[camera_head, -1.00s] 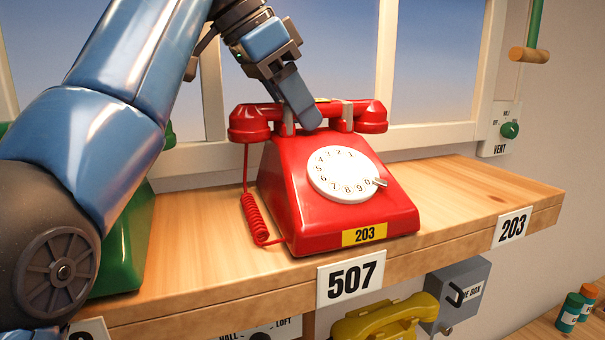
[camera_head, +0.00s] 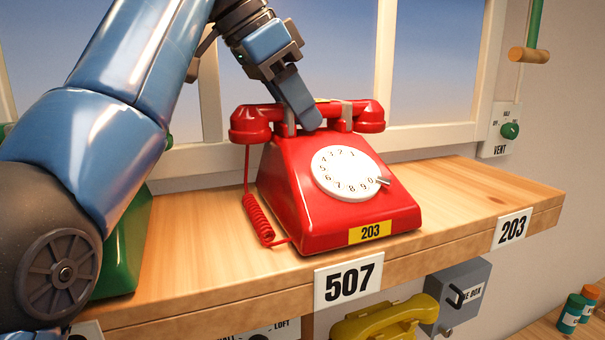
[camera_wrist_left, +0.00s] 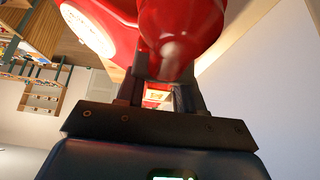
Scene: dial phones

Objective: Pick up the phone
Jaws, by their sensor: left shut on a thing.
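The red dial phone (camera_head: 330,215) stands on the wooden shelf in the head view, with a white dial and a yellow 203 label. Its red handset (camera_head: 250,124) lies across the cradle at the top. My left gripper (camera_head: 308,118) reaches down from above and is shut on the middle of the handset. In the left wrist view the handset (camera_wrist_left: 180,35) fills the top middle, between the fingers, and part of the white dial shows at upper left. A coiled red cord (camera_head: 258,218) hangs at the phone's left side. My right gripper is not in view.
A green phone (camera_head: 125,245) stands on the shelf (camera_head: 470,190) at left, partly behind my arm. A yellow phone (camera_head: 385,318) and a grey box (camera_head: 460,285) are below the shelf. A window is behind. The shelf right of the red phone is clear.

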